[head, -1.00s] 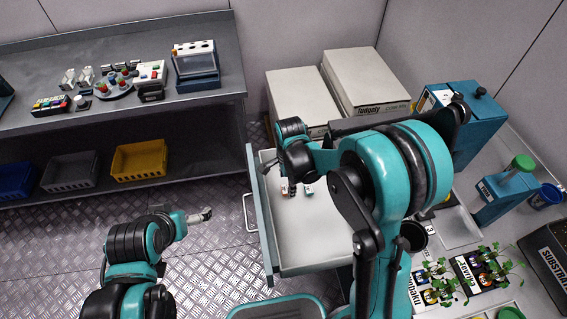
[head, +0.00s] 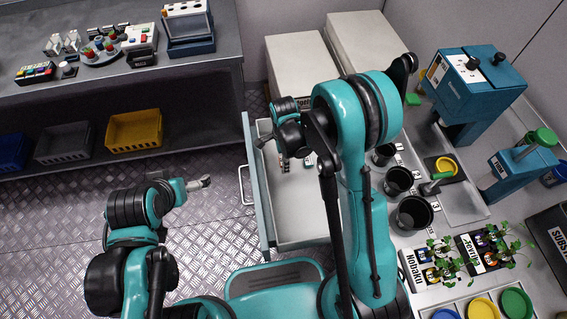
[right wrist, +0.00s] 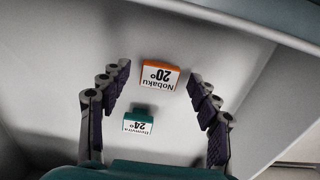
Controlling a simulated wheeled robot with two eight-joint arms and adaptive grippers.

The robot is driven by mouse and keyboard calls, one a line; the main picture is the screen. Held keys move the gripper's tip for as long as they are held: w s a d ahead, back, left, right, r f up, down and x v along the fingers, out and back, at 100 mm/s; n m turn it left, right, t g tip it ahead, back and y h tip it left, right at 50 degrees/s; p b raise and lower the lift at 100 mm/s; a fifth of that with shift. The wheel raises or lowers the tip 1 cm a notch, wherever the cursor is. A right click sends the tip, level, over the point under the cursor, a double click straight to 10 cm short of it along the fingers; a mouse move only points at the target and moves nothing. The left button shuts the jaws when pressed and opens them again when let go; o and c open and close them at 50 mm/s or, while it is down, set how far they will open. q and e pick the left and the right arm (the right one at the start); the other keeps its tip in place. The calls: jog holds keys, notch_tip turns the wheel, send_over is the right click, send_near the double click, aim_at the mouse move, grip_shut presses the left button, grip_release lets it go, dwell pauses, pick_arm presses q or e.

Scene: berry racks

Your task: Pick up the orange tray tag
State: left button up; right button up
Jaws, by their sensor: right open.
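The orange tray tag (right wrist: 158,76), lettered "Nobaku 20°", lies on the pale drawer floor in the right wrist view. A green tag (right wrist: 138,122), lettered "24°", lies closer to my wrist, apart from it. My right gripper (right wrist: 160,84) is open, its fingers on either side of the orange tag in the picture and not visibly touching it. In the head view my right arm reaches over the open drawer (head: 305,225) and partly hides the small tags inside. My left gripper (head: 204,182) hangs over the floor left of the drawer; its jaw state is too small to tell.
Drawer walls surround the tags. White boxes (head: 300,62) stand behind. A grey bench (head: 60,105) stands at left.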

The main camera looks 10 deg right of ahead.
jog(key=shift+r, duration=0.1)
jog(key=c, duration=0.9)
jog(key=shift+r, duration=0.1)
